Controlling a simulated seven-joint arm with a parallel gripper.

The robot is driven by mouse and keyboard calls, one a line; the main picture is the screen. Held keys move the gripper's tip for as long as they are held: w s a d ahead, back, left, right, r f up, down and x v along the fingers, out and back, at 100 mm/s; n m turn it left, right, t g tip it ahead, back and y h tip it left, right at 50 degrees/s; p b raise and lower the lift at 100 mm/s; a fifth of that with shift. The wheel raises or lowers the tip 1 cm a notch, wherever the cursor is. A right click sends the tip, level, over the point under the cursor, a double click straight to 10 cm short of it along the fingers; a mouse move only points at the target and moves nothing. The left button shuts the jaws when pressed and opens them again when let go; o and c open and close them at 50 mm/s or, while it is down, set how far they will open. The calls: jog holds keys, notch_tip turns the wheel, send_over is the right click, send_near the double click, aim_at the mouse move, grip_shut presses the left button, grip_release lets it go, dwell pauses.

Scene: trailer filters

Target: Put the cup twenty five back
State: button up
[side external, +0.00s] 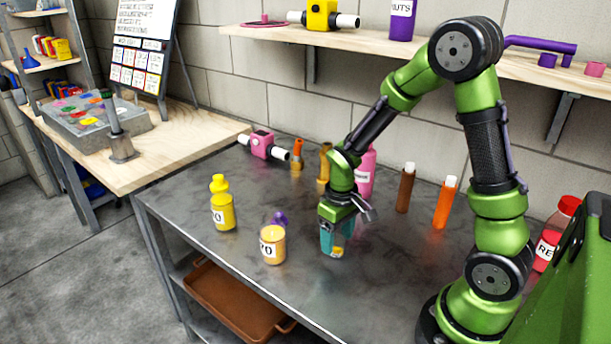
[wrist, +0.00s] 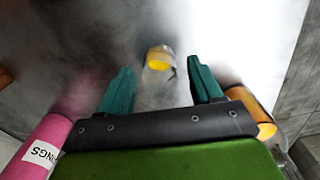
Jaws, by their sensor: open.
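My gripper (side external: 333,243) has teal fingers pointing down, low over the grey metal table. In the wrist view my gripper (wrist: 160,78) is open, its fingers well apart. A small pale cup with yellow inside (wrist: 159,62) stands ahead of the gap between the fingertips, with clear space on both sides. In the side view a bit of yellow (side external: 338,251) shows at the fingertips; the rest is hidden by the fingers. I cannot read a twenty five on it. A larger yellow-orange cup (side external: 272,246), its label ending in 0, stands to the left of my gripper.
A yellow bottle (side external: 222,205) stands at the table's left. A pink bottle (side external: 366,172), which shows in the wrist view (wrist: 48,145), stands behind my gripper. Brown (side external: 405,190) and orange (side external: 445,206) tubes stand to the right. A purple piece (side external: 279,218) lies behind the larger cup.

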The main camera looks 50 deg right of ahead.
notch_tip(320, 180, up, 10)
jog(key=s+a+r+m+t+y, duration=0.2)
jog(key=s+a+r+t, duration=0.5)
jog(key=r, duration=0.4)
jog(key=shift+s+a+r+m, duration=0.35)
jog(key=shift+s+a, duration=0.2)
jog(key=shift+a, duration=0.45)
